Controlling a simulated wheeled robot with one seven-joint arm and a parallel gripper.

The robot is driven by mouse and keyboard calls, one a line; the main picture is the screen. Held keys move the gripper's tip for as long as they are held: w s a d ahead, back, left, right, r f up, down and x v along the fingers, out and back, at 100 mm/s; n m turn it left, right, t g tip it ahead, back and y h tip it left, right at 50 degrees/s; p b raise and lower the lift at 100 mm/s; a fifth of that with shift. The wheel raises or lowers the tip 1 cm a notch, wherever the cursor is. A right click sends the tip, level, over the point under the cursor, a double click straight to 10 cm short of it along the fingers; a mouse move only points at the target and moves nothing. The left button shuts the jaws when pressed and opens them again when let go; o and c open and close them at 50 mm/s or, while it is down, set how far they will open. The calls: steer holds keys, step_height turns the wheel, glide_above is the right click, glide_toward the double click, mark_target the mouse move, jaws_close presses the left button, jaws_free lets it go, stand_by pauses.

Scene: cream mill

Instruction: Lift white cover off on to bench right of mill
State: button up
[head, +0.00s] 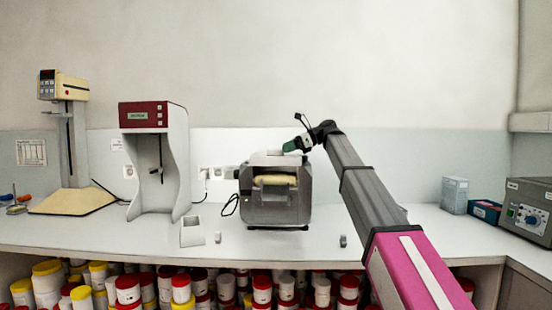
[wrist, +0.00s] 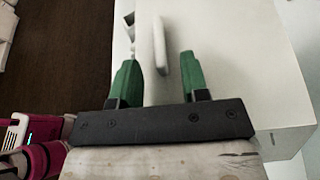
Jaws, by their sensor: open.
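The grey mill (head: 277,205) stands on the bench in the middle of the head view. The white cover (head: 264,158) sits on its top. My gripper (head: 289,146) is at the cover's upper right, just above it. In the wrist view my gripper (wrist: 158,66) has its two green fingers spread apart. A thin white upright piece (wrist: 161,46), apparently the cover's handle, shows in the gap between the fingertips. A broad white surface lies under and beyond it. I see no finger touching the piece, and its depth between the fingers is hard to tell.
The white bench (head: 375,235) is mostly clear right of the mill, with a small grey object (head: 343,240) near its front. Boxes (head: 455,195) and a grey instrument (head: 520,212) stand farther right. A red-topped device (head: 155,150) stands left. Several tubs fill the shelf below.

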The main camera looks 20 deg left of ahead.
steer(key=shift+s+a+f, duration=0.15)
steer(key=shift+a+f, duration=0.1)
steer(key=shift+a, duration=0.3)
jaws_close()
steer(key=shift+r, duration=0.1)
